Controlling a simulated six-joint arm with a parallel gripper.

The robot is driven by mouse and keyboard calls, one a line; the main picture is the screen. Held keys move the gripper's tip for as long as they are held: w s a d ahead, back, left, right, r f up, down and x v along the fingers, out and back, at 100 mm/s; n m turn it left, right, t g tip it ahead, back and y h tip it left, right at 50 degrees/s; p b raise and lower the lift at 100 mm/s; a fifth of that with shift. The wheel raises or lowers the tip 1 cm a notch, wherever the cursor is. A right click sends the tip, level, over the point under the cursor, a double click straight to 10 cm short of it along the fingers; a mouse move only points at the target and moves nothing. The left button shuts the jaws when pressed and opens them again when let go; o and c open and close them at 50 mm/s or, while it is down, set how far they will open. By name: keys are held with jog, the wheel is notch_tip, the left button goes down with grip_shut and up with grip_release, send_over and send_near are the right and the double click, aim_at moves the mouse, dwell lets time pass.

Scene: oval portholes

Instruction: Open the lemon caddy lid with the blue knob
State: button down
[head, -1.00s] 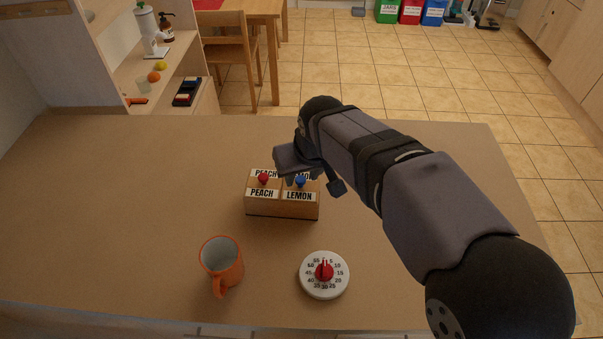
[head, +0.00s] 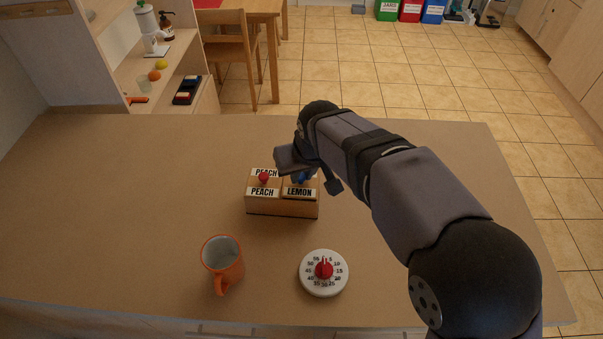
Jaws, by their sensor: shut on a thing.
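The wooden caddy (head: 270,208) stands on the counter with two lids side by side, a peach one on the left and a lemon one on the right. The lemon lid (head: 300,192) carries the label LEMON and a blue knob (head: 301,178), which is now mostly covered by my gripper. The peach lid (head: 262,191) has a red knob (head: 264,177). My gripper (head: 302,176) is over the lemon side and shut on the blue knob. Its fingertips are partly hidden, and the lemon lid's back label is covered. I cannot clearly tell whether the lemon lid is raised.
An orange mug (head: 222,265) stands in front of the caddy at left. A white timer with a red knob (head: 324,271) lies in front at right. The counter's left side (head: 120,200) is clear. My arm spans the right side.

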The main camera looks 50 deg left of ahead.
jog(key=w+a+p, duration=0.4)
jog(key=w, duration=0.1)
jog(key=shift+a, duration=0.3)
jog(key=shift+r, duration=0.1)
jog(key=c, duration=1.6)
grip_release()
jog(key=shift+c, duration=0.2)
jog(key=shift+d, duration=0.1)
jog(key=b+v, duration=0.2)
jog(key=v, duration=0.5)
jog(key=shift+r, duration=0.1)
jog(key=shift+d, duration=0.1)
